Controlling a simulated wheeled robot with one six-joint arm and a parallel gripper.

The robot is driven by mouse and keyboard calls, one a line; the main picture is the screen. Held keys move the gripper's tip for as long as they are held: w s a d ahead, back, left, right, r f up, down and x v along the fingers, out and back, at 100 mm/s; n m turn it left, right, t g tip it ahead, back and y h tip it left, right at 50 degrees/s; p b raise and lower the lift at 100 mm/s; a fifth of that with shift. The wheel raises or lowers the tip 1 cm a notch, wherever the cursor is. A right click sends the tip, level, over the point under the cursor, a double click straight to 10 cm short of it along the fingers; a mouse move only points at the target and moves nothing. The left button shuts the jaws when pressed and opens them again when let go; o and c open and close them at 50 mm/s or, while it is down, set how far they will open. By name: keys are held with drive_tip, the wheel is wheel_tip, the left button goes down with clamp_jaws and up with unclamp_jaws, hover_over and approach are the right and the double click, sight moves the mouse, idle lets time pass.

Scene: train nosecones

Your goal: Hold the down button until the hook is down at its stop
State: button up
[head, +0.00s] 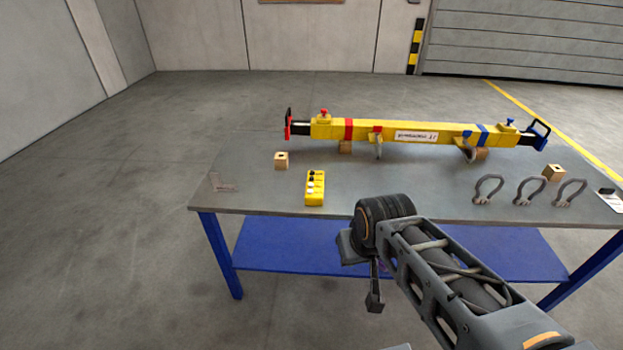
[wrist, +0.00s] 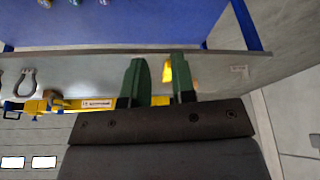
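A yellow control box (head: 315,195) lies near the front left of the table, with dark and pale buttons in a row on top. I cannot tell which is the down button. I cannot tell which hook is meant. My gripper (wrist: 158,80) is open and empty, its green fingers apart. It is in front of the table edge, right of the box and not touching it. The box (wrist: 167,72) partly shows beyond the fingers.
The grey table (head: 255,195) has a blue lower shelf (head: 300,248). Several shackles (head: 488,188) lie at its right. Small wooden blocks stand at left (head: 281,160) and right (head: 553,172). The tabletop between the box and shackles is mostly clear.

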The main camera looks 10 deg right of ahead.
clamp_jaws()
idle(1.4)
